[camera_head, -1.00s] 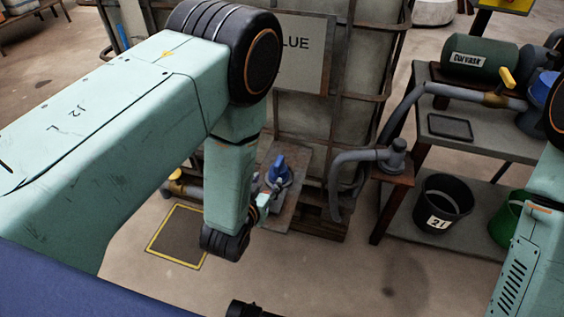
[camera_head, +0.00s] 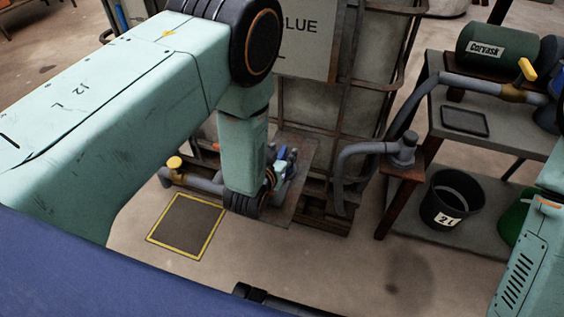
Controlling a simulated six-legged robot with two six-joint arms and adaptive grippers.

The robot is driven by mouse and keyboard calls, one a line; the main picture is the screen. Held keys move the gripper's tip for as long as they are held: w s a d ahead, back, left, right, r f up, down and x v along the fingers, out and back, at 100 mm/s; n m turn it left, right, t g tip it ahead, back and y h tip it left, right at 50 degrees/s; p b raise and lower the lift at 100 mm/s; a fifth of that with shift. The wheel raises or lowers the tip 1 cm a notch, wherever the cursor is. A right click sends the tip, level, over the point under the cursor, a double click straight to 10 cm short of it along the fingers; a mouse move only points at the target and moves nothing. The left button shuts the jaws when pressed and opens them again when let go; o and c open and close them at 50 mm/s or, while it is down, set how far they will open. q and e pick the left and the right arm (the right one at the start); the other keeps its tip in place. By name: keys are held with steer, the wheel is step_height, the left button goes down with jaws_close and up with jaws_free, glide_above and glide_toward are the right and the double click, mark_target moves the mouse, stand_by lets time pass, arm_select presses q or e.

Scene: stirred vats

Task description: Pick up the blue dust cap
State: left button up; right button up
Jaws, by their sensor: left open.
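The blue dust cap (camera_head: 282,153) shows only as a small blue patch on a low stand beside the large caged tank. Most of it is hidden behind my left wrist and gripper. My left gripper (camera_head: 287,166) is open, beside and in front of the cap in the picture. Its fingers are small and partly covered, so I cannot tell whether they touch the cap or surround it. My right arm shows at the right edge, but its gripper is out of view.
A grey pipe with a yellow valve handle (camera_head: 174,162) lies left of my wrist. A yellow-edged floor plate (camera_head: 187,226) is below it. A curved grey hose (camera_head: 350,160), a black bucket (camera_head: 452,203) and a grey bench (camera_head: 500,123) stand right. The front floor is clear.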

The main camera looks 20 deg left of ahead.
arm_select(q)
steer(key=shift+w+d+f, duration=0.1)
steer(key=shift+w, duration=0.25)
jaws_close()
